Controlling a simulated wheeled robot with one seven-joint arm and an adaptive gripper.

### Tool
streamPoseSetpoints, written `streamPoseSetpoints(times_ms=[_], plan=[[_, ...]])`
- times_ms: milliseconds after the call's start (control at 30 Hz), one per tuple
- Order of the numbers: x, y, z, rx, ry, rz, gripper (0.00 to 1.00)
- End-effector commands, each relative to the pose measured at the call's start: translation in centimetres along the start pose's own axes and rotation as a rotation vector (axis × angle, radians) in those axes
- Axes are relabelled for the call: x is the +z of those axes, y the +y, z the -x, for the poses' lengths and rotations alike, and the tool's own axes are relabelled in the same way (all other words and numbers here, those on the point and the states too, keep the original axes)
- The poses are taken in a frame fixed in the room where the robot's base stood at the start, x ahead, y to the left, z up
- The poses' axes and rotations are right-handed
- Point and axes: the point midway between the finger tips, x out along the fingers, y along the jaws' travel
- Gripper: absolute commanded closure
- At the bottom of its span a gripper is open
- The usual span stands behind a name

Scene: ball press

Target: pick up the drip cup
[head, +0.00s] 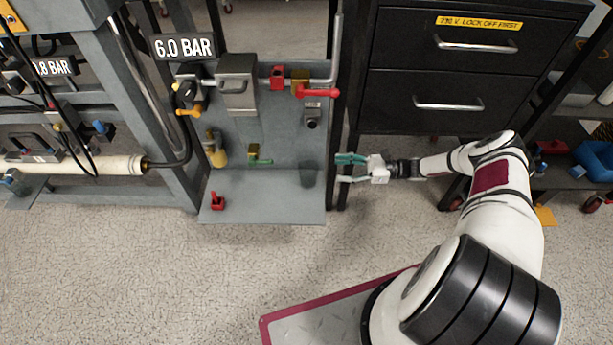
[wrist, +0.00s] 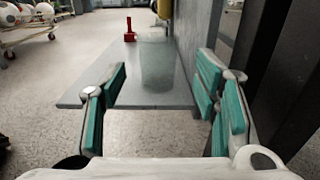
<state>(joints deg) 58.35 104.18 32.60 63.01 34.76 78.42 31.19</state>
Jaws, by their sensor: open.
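The drip cup (head: 308,174) is a translucent grey cup. It stands upright on the right part of the grey shelf (head: 262,206), below a small outlet on the panel. In the wrist view the cup (wrist: 156,62) is ahead of my gripper, between the lines of the two fingers. My gripper (head: 346,168) is open and empty, with teal finger pads. It is just right of the cup in the head view, level with the shelf's right edge. The wrist view shows the open fingers (wrist: 160,95) apart from the cup.
A red padlock-like piece (head: 217,201) sits on the shelf's left end; it also shows behind the cup in the wrist view (wrist: 129,32). A grey panel with valves (head: 262,130) rises behind the shelf. A black drawer cabinet (head: 440,70) stands right. The floor in front is clear.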

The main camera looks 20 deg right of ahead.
Motion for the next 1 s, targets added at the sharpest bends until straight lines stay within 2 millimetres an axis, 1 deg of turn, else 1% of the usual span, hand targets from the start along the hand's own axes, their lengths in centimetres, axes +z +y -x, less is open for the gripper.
streamPoseSetpoints(times_ms=[33, 100, 200, 300, 533, 800, 900, 1000], plan=[[0.1, 0.1, -1.1, 0.003, -0.003, -0.001, 0.45], [0.1, 0.1, -2.5, 0.003, -0.003, 0.000, 0.45], [0.0, 0.1, -4.2, 0.003, -0.001, 0.001, 0.45], [0.0, 0.1, -5.4, 0.002, -0.001, 0.001, 0.45], [0.0, 0.2, -6.9, 0.003, -0.001, 0.001, 0.45], [0.0, 0.5, -10.6, 0.005, 0.000, 0.002, 0.45], [0.1, 0.5, -11.3, 0.004, 0.000, 0.002, 0.45], [0.1, 0.5, -11.4, 0.003, 0.001, 0.003, 0.45]])
